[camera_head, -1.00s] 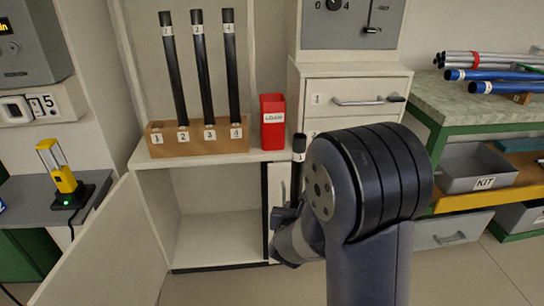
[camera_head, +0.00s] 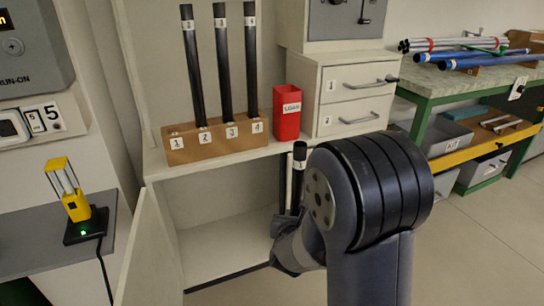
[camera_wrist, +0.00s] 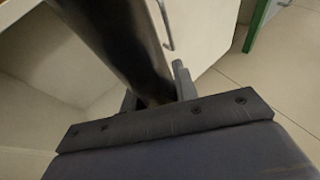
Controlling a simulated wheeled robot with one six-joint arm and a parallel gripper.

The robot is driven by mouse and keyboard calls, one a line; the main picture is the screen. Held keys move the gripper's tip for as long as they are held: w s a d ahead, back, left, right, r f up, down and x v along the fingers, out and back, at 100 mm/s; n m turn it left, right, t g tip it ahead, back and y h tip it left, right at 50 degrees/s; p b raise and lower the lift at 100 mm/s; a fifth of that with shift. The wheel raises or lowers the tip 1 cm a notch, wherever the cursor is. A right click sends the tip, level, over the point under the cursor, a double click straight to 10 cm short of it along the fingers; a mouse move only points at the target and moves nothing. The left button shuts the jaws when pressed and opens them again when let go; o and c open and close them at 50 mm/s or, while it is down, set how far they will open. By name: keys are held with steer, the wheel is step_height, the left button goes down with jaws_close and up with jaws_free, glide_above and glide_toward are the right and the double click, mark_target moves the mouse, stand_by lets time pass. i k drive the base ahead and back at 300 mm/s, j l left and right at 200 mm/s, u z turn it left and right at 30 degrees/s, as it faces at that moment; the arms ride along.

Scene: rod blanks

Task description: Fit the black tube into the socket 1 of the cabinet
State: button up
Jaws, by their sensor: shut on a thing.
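The black tube (camera_head: 298,165) stands roughly upright in my gripper (camera_head: 292,215), with a white label near its top. In the wrist view the tube (camera_wrist: 128,45) runs up and left from between the fingers of my gripper (camera_wrist: 158,98), which is shut on it. My arm hides most of the grip in the head view. The wooden socket block (camera_head: 215,143) sits on the cabinet shelf (camera_head: 160,166), its sockets labelled 1 to 4. Socket 1 (camera_head: 176,133) at the left end is empty. Sockets 2, 3 and 4 each hold an upright black tube.
A red bin (camera_head: 287,112) stands right of the block, beside a drawer unit (camera_head: 350,95). The open cabinet door (camera_head: 145,250) juts forward at left. A yellow lamp-like device (camera_head: 72,195) stands on a grey surface. A green-framed bench (camera_head: 440,90) is at right.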

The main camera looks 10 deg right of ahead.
mark_target(180, 159)
steer(key=k+j+u, duration=0.1)
steer(key=k, duration=1.05)
steer(key=k+u, duration=0.1)
steer(key=u, duration=1.35)
steer(key=i+l+u, duration=0.1)
steer(key=u, duration=0.3)
steer(key=i+l+u, duration=0.1)
steer(key=l+u, duration=0.15)
steer(key=u, duration=0.15)
steer(key=l+u, duration=0.2)
steer(key=u, duration=0.2)
steer(key=i+l, duration=0.1)
steer(key=l, duration=0.45)
steer(key=i+l, duration=0.1)
steer(key=l, duration=0.5)
steer(key=i+l, duration=0.1)
steer(key=l, duration=0.45)
steer(key=i+l, duration=0.1)
steer(key=l, duration=0.45)
